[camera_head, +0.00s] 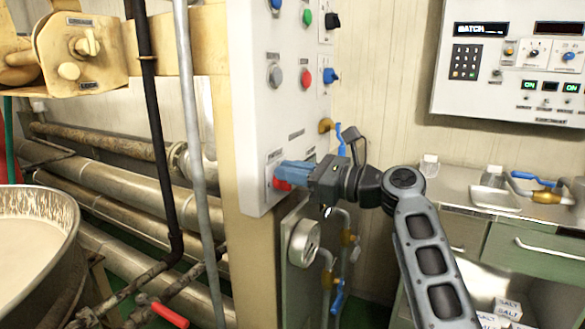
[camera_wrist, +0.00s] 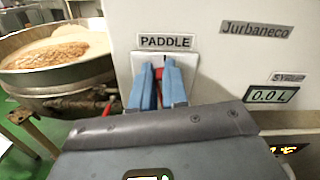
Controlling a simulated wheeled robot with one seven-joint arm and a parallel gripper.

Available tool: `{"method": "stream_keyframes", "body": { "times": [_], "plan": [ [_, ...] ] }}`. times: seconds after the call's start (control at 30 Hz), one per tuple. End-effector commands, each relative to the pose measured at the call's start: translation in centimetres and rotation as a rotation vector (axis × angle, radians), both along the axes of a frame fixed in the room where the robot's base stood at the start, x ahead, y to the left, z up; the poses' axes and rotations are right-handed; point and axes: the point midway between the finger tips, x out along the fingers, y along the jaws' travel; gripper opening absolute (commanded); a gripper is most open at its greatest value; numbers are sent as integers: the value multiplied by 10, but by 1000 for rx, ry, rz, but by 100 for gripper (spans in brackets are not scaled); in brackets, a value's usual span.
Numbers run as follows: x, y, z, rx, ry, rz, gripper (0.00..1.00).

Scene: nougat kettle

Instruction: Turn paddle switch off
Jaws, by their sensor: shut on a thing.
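The paddle switch (camera_head: 282,185) is a red switch low on the white control panel (camera_head: 257,120). In the wrist view the red switch (camera_wrist: 160,91) shows between the two blue fingers, on a light plate under a label reading PADDLE (camera_wrist: 165,41). My gripper (camera_head: 284,172) reaches the panel from the right, its fingers closed around the switch. In the wrist view my gripper (camera_wrist: 159,72) has a finger on each side of the switch. The fingers hide most of the switch, so I cannot tell its position.
Other buttons and knobs, including a red button (camera_head: 306,77) and a blue knob (camera_head: 331,76), sit above on the panel. A kettle (camera_head: 40,225) of pale mixture stands at left. A gauge (camera_head: 304,241) and pipes are below. A steel counter (camera_head: 470,190) is at right.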

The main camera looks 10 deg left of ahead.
Motion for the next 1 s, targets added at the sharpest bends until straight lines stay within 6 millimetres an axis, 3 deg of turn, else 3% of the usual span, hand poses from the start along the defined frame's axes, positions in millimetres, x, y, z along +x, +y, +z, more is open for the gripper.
{"method": "stream_keyframes", "body": {
  "times": [1.0],
  "plan": [
    [-17, 6, -18, -326, -902, 0, 0]
  ]
}}
